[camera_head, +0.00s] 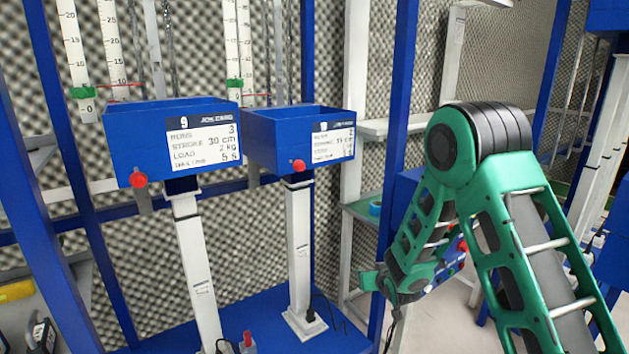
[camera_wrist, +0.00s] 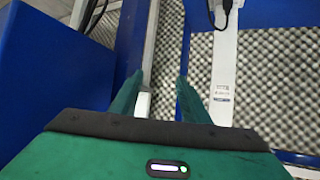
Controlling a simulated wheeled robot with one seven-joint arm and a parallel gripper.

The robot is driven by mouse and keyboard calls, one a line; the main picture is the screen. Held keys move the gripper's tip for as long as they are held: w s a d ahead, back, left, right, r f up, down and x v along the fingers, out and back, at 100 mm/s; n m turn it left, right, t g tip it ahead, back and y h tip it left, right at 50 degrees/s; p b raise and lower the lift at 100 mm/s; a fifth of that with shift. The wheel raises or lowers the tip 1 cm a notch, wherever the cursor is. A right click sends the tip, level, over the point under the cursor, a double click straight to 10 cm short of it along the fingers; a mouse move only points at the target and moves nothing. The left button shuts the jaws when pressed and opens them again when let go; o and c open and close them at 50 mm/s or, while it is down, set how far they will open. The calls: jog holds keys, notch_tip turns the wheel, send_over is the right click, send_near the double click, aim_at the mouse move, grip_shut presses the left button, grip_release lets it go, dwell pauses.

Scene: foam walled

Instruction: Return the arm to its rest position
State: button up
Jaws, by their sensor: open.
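My green arm fills the right of the head view, bent at a dark elbow joint, with its lower part reaching down and to the left. My gripper (camera_wrist: 160,88) shows in the wrist view as two green fingers spread apart with nothing held between them. In the head view the gripper end (camera_head: 372,281) is small and partly hidden by my own wrist. It is to the right of the white posts and apart from the blue boxes.
Two blue boxes with labels, a left one (camera_head: 165,150) and a right one (camera_head: 275,145), stand on white posts (camera_head: 197,270) over a blue base (camera_head: 275,320). A blue upright (camera_head: 398,120) stands close to my arm. Foam walls (camera_head: 250,230) lie behind. Pale floor shows at the lower right.

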jog(key=s+d+r+g, duration=0.2)
jog(key=s+d+r, duration=0.1)
jog(key=s+r, duration=0.35)
jog(key=s+d+r+m+g+h, duration=0.1)
jog(key=s+d+r, duration=0.35)
jog(key=s, duration=0.35)
jog(key=s+d+r+g, duration=0.2)
jog(key=s+d+r, duration=0.1)
jog(key=s+r, duration=0.35)
jog(key=s+d+r+g, duration=0.1)
jog(key=s+r+g, duration=0.15)
jog(key=s, duration=0.95)
jog(key=s+d+f+m+g, duration=0.1)
jog(key=s+d+m+g, duration=0.1)
jog(key=s+d, duration=0.4)
jog(key=s+d+f+m+g, duration=0.1)
jog(key=s+d+m, duration=0.3)
jog(key=s, duration=0.7)
jog(key=shift+s+d+m+g, duration=0.4)
jog(key=shift+d+g, duration=0.35)
jog(key=shift+d, duration=0.15)
